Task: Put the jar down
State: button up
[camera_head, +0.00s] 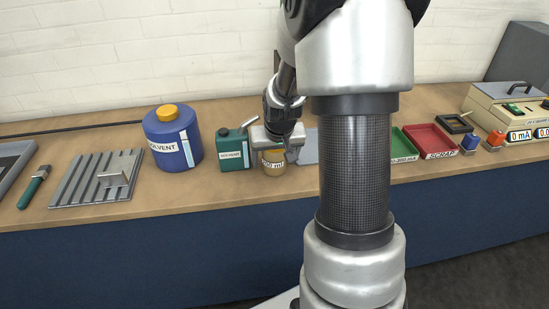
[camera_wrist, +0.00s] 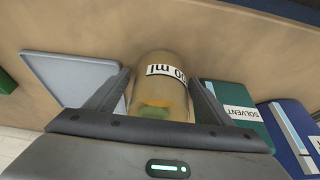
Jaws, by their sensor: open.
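The jar (camera_head: 274,166) is a small amber, see-through jar with a white "ml" label, standing on the bench (camera_head: 250,192) just right of the green solvent can. In the wrist view the jar (camera_wrist: 160,95) sits between the two fingers of my gripper (camera_wrist: 163,92), with something yellow and green low inside it. My gripper (camera_head: 277,148) is open around the jar, one finger on each side. In the head view the fingers hide part of the jar's top.
The green solvent can (camera_head: 233,150) and the blue solvent drum (camera_head: 172,140) stand close on the left. A grey plate (camera_head: 309,148) lies just right of the jar. The bench front is clear.

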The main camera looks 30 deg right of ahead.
jog(key=p+v, duration=0.3)
jog(key=v, duration=1.4)
jog(key=shift+r, duration=0.2)
jog(key=shift+a, duration=0.1)
grip_shut()
dwell(0.8)
